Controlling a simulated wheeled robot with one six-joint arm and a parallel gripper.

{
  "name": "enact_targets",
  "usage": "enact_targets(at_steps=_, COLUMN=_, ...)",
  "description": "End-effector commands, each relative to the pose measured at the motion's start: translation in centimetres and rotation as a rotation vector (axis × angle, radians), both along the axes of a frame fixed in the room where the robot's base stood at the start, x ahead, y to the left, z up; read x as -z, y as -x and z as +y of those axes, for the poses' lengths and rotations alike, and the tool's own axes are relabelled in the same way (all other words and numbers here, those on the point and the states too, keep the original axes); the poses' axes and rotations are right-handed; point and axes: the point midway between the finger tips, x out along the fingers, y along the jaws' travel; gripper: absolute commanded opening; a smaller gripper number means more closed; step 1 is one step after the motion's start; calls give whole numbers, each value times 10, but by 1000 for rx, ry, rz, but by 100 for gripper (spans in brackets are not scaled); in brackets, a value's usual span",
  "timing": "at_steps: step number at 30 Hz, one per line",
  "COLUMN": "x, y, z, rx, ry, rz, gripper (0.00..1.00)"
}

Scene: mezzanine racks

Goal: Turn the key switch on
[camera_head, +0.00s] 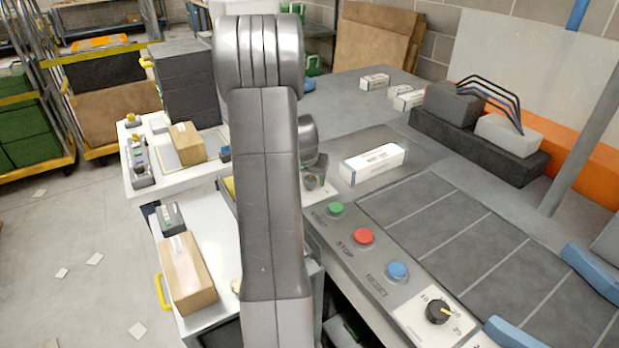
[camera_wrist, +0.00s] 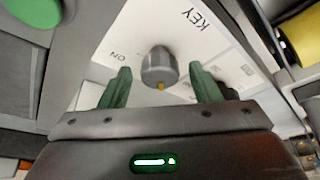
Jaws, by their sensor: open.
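The key switch (camera_wrist: 158,62) is a round grey metal knob with a small yellow mark on its lower edge in the wrist view. It sits on a white plate (camera_wrist: 205,50) printed KEY and ON; the ON label is left of the knob, away from the yellow mark. My gripper (camera_wrist: 160,72) is open, with one green finger on each side of the knob. Gaps show between the fingers and the knob. In the head view my gripper (camera_head: 315,178) is low over the panel's far end, and my arm hides much of that area.
Close by on the panel are a green button (camera_head: 335,209), a red STOP button (camera_head: 363,236), a blue RESET button (camera_head: 397,271) and a black rotary knob (camera_head: 438,311). A white box (camera_head: 373,164) lies just beyond my gripper. A yellow object (camera_wrist: 300,35) shows at the wrist view's right.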

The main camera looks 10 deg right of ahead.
Motion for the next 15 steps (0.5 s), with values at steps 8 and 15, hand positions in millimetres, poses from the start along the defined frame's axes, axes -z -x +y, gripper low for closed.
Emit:
enact_targets(at_steps=8, x=0, y=0, z=0, rx=0, ry=0, rz=0, gripper=13)
enact_targets(at_steps=15, x=1, y=0, z=0, rx=14, ry=1, rz=-1, gripper=13)
